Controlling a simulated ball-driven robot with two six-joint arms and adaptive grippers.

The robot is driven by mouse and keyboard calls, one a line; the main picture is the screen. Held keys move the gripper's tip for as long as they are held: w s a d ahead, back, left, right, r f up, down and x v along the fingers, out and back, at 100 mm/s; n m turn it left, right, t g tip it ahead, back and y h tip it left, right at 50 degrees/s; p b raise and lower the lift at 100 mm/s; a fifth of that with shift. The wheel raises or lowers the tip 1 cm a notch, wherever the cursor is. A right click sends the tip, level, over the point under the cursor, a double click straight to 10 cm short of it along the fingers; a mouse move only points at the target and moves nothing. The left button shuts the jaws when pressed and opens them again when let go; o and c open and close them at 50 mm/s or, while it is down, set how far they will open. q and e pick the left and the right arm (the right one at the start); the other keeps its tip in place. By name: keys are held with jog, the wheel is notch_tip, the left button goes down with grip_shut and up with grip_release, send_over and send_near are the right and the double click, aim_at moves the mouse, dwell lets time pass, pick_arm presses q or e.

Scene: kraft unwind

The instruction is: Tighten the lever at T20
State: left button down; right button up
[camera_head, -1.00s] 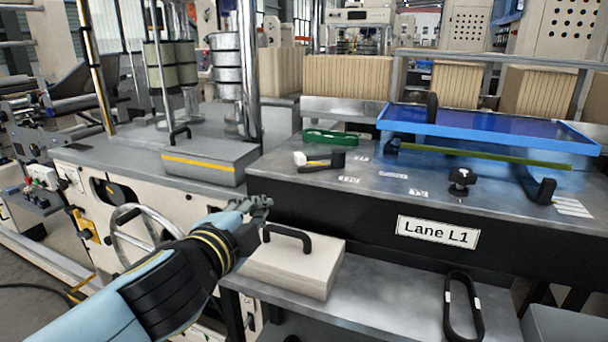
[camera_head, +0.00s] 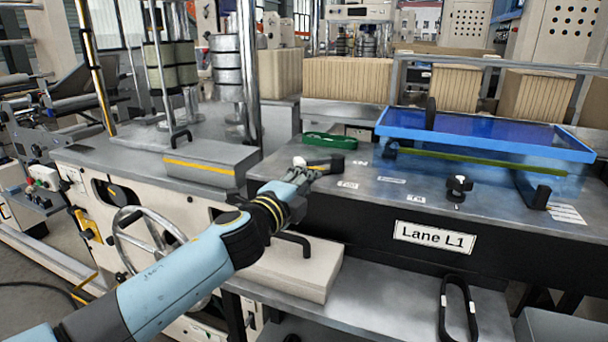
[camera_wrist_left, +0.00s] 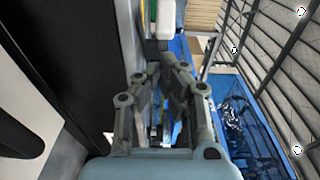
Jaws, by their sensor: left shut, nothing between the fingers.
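A dark lever with a white end (camera_head: 299,161) and a black block (camera_head: 337,163) lies on the metal table top, left of its middle. The small labels on the table are too small to read, so I cannot tell which one says T20. My left gripper (camera_head: 314,173) is shut and empty, just in front of the lever and partly hiding it; I cannot tell whether they touch. In the left wrist view its fingers (camera_wrist_left: 160,72) point toward a white rounded piece (camera_wrist_left: 165,20), probably the lever's white end.
A black knob (camera_head: 459,187) stands to the right. A blue-framed panel (camera_head: 480,129) covers the back right. A beige box with a black handle (camera_head: 290,270) sits on the shelf below. A grey box (camera_head: 212,165) stands left.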

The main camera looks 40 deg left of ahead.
pick_arm(q)
jog(key=shift+w+a, duration=0.4)
jog(key=shift+a, duration=0.2)
jog(key=a, duration=0.1)
jog(key=a+b, duration=0.1)
jog(key=shift+w+a, duration=0.3)
jog(key=shift+w, duration=0.05)
